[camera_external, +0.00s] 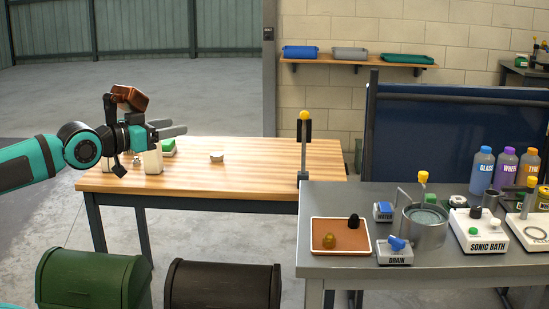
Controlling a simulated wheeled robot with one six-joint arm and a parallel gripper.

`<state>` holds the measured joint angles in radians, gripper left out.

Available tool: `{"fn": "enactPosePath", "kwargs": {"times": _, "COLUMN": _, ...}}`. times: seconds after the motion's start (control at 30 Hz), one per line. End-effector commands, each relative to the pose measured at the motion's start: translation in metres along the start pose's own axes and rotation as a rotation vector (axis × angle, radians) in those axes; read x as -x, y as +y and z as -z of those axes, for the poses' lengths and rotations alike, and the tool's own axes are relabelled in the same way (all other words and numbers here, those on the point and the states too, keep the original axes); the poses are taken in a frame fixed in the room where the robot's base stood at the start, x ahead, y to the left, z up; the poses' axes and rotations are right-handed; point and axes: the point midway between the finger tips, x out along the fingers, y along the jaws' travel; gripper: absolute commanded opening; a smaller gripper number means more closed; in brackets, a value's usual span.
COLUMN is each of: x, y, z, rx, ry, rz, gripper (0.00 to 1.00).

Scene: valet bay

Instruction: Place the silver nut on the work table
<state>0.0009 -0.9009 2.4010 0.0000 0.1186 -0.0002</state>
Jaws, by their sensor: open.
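My gripper (177,130) reaches in from the left with its two fingers pointing right. The fingers are apart with nothing between them, above the left part of the wooden work table (260,170). Small silvery pieces (119,169) show below the gripper at the table's left end; they are too small for me to tell whether one is the silver nut. A small pale round piece (217,156) lies alone near the table's middle.
A white block (153,161) and a green-topped block (168,146) stand under my gripper. The grey bench (340,275) at right holds an orange tray (318,246) with a gold piece and a black piece, a metal basin (425,231) and several bottles. Two bins stand in front.

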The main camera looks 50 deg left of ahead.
Motion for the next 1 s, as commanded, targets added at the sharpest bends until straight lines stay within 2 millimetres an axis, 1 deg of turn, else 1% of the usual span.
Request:
{"fn": "enactPosePath", "kwargs": {"times": 0.27, "x": -0.002, "y": -0.002, "z": 0.000, "rx": 0.000, "ry": -0.005, "rz": 0.006, "gripper": 0.51}}
{"fn": "enactPosePath", "kwargs": {"times": 0.37, "x": -0.013, "y": -0.009, "z": 0.001, "rx": -0.002, "ry": -0.026, "rz": 0.028, "gripper": 0.51}}
{"fn": "enactPosePath", "kwargs": {"times": 0.47, "x": -0.032, "y": -0.024, "z": 0.002, "rx": -0.003, "ry": -0.064, "rz": 0.069, "gripper": 0.51}}
{"fn": "enactPosePath", "kwargs": {"times": 0.57, "x": -0.056, "y": -0.046, "z": 0.002, "rx": -0.002, "ry": -0.114, "rz": 0.122, "gripper": 0.51}}
{"fn": "enactPosePath", "kwargs": {"times": 0.77, "x": -0.100, "y": -0.099, "z": -0.002, "rx": 0.008, "ry": -0.213, "rz": 0.224, "gripper": 0.51}}
{"fn": "enactPosePath", "kwargs": {"times": 0.87, "x": -0.119, "y": -0.129, "z": -0.006, "rx": 0.016, "ry": -0.263, "rz": 0.272, "gripper": 0.51}}
{"fn": "enactPosePath", "kwargs": {"times": 0.9, "x": -0.127, "y": -0.141, "z": -0.009, "rx": 0.021, "ry": -0.284, "rz": 0.291, "gripper": 0.51}}
{"fn": "enactPosePath", "kwargs": {"times": 0.97, "x": -0.138, "y": -0.161, "z": -0.013, "rx": 0.028, "ry": -0.314, "rz": 0.318, "gripper": 0.51}}
{"fn": "enactPosePath", "kwargs": {"times": 1.0, "x": -0.144, "y": -0.175, "z": -0.016, "rx": 0.034, "ry": -0.334, "rz": 0.337, "gripper": 0.51}}
